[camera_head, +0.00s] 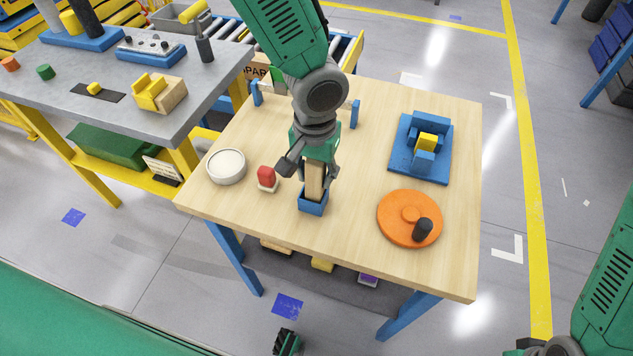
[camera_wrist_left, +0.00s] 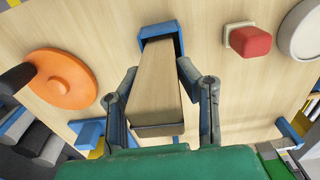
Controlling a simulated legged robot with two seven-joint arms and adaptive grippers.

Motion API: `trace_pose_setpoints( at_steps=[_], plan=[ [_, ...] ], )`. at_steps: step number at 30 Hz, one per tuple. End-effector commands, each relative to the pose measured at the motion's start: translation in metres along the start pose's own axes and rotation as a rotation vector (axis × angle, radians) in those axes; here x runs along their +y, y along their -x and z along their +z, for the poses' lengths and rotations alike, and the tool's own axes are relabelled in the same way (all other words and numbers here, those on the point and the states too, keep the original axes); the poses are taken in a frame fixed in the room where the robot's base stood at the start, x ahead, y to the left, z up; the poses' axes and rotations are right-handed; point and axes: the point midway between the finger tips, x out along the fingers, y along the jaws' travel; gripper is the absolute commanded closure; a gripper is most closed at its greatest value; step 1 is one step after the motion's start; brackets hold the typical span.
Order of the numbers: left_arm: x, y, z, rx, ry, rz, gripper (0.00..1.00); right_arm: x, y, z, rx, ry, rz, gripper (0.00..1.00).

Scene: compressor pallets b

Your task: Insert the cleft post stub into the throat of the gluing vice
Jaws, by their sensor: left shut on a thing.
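The cleft post stub is a pale wooden block (camera_head: 315,182), upright under my left gripper. It also shows in the wrist view (camera_wrist_left: 157,85). My left gripper (camera_head: 308,172) is shut on it, with one finger on each side. The post's lower end is at a small blue open-topped holder (camera_head: 312,207) and seems to sit inside it; its depth is hidden. A blue vice-like fixture (camera_head: 407,160) with a yellow block (camera_head: 427,141) between its blue parts stands at the right of the table, apart from the post.
An orange disc (camera_head: 396,221) with a dark knob lies at the table's right front. A red-topped block (camera_head: 267,176) and a round white dish (camera_head: 226,167) are left of the post. Blue uprights (camera_head: 355,114) stand behind. Bare wood separates the post from the vice-like fixture.

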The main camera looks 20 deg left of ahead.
Motion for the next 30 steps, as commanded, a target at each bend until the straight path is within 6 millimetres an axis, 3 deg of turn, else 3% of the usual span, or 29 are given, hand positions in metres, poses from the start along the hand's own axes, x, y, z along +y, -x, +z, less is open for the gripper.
trace_pose_setpoints(
  at_steps=[22,30],
  plan=[
    [0.001,0.059,0.0,0.001,0.0,-0.003,0.96,0.0,0.056,-0.003,0.0,0.0,0.0,0.6],
    [0.0,0.062,0.0,0.0,0.001,-0.001,0.96,0.0,0.059,-0.003,0.0,0.0,0.0,0.6]
  ],
)
